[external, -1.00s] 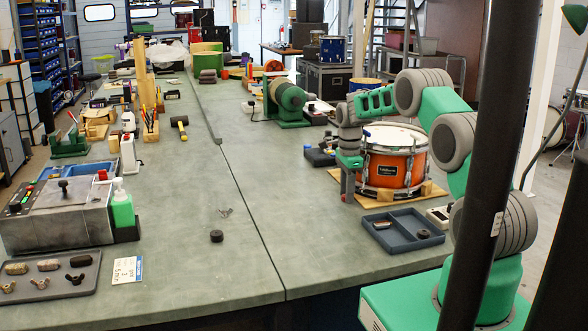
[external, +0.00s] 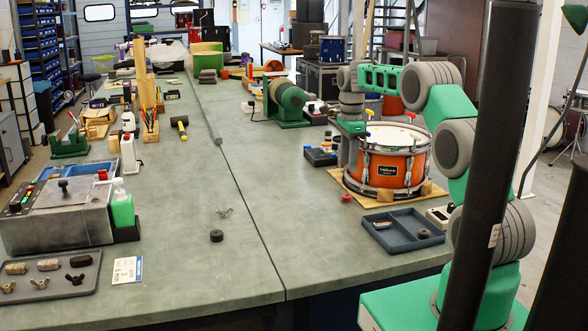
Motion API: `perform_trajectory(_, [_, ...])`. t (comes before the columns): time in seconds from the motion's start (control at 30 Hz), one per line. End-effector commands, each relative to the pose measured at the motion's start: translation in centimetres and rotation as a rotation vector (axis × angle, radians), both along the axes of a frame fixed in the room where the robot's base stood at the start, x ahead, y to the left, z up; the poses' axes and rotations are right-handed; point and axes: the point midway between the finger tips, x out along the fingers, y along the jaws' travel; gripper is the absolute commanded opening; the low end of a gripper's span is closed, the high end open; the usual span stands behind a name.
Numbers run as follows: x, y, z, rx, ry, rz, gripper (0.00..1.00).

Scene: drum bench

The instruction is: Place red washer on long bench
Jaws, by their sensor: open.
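The red washer (external: 346,198) lies on the long bench (external: 300,235), just left of the board under the orange snare drum. It is small in this view and nothing is touching it from above. My gripper (external: 346,164) is above it, beside the drum's left side, and is open and empty. A clear gap shows between its fingertips and the washer. The exact spread of the fingers is hard to see at this size.
The orange drum (external: 388,167) stands close on the right of my gripper. A blue-grey divided tray (external: 402,241) lies in front of it. A black round piece (external: 216,236) and a wing nut (external: 225,212) lie left of the bench seam. The bench between is clear.

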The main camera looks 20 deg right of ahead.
Motion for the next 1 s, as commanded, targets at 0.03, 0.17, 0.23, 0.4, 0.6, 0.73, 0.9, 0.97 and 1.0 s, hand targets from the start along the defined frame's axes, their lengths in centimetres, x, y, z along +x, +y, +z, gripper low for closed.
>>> perform_trajectory(0.03, [0.1, 0.0, 0.6, 0.000, -0.002, 0.000, 0.50])
perform_trajectory(0.17, [-0.3, 0.0, 2.1, 0.000, -0.005, 0.018, 0.50])
perform_trajectory(0.23, [-1.3, 0.1, 3.4, -0.001, -0.019, 0.085, 0.50])
perform_trajectory(0.4, [-8.2, 0.4, 7.9, -0.025, -0.098, 0.489, 0.50])
perform_trajectory(0.6, [-20.4, 0.7, 8.6, -0.117, -0.190, 1.085, 0.50])
perform_trajectory(0.73, [-27.1, 0.7, 6.2, -0.194, -0.224, 1.410, 0.50])
perform_trajectory(0.9, [-31.0, 0.7, 3.7, -0.251, -0.235, 1.619, 0.50])
perform_trajectory(0.97, [-31.3, 0.7, 3.4, -0.256, -0.235, 1.638, 0.50])
perform_trajectory(1.0, [-31.3, 0.7, 3.4, -0.256, -0.235, 1.640, 0.50])
